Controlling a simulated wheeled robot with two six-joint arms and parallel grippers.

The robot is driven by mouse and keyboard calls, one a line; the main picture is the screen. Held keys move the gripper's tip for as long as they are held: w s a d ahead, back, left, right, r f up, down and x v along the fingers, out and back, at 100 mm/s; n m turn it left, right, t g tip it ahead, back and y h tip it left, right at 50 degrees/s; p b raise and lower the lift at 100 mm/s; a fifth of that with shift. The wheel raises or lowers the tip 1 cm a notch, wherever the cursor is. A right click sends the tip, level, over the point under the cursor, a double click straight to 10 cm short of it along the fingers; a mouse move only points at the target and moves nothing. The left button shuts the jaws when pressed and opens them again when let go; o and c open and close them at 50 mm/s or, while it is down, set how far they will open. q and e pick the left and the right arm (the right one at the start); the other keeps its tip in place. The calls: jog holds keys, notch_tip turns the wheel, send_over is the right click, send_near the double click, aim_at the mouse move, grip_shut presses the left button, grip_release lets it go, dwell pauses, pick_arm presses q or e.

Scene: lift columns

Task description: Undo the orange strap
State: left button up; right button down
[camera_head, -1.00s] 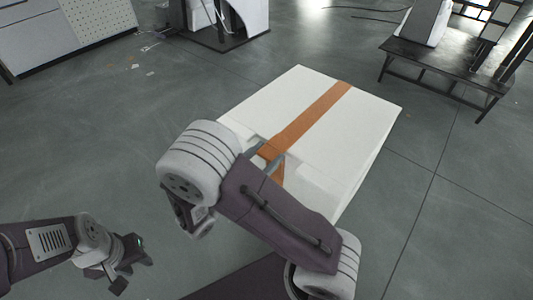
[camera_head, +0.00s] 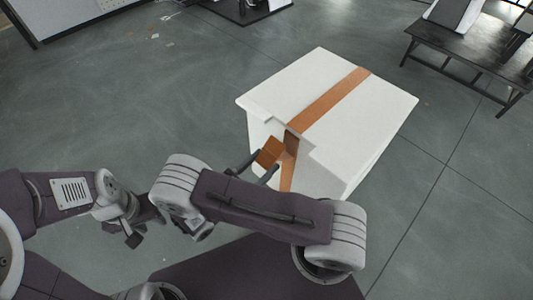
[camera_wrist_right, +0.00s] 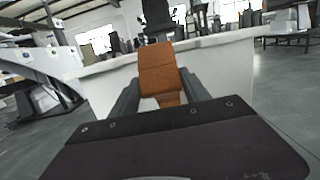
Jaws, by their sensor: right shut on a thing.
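A white box (camera_head: 330,90) stands on the floor, with the orange strap (camera_head: 332,98) running across its top and down the near side. At the notch in the near top edge, a short orange end (camera_head: 270,151) sticks out from the box. My right gripper (camera_head: 256,164) is shut on this end, just off the near side. In the right wrist view the strap (camera_wrist_right: 160,75) lies between the two dark fingers (camera_wrist_right: 160,95). My left gripper (camera_head: 146,227) is empty, its fingers apart, low at the left and away from the box.
A dark low table (camera_head: 470,62) with a white object on it stands at the upper right. A pale cabinet (camera_head: 75,12) and another stand are at the upper left. The grey floor around the box is clear.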

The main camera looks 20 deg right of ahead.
jog(key=shift+s+a+f, duration=0.1)
jog(key=shift+a+f, duration=0.05)
jog(key=shift+f, duration=0.3)
jog(key=shift+s+a+f, duration=0.1)
jog(key=shift+a+f, duration=0.05)
jog(key=shift+f, duration=0.3)
jog(key=c, duration=0.5)
grip_release()
jog(key=shift+s+a+r+p, duration=0.1)
jog(key=shift+a+p, duration=0.3)
jog(key=shift+a, duration=0.05)
jog(key=p+v, duration=0.2)
jog(key=v, duration=0.6)
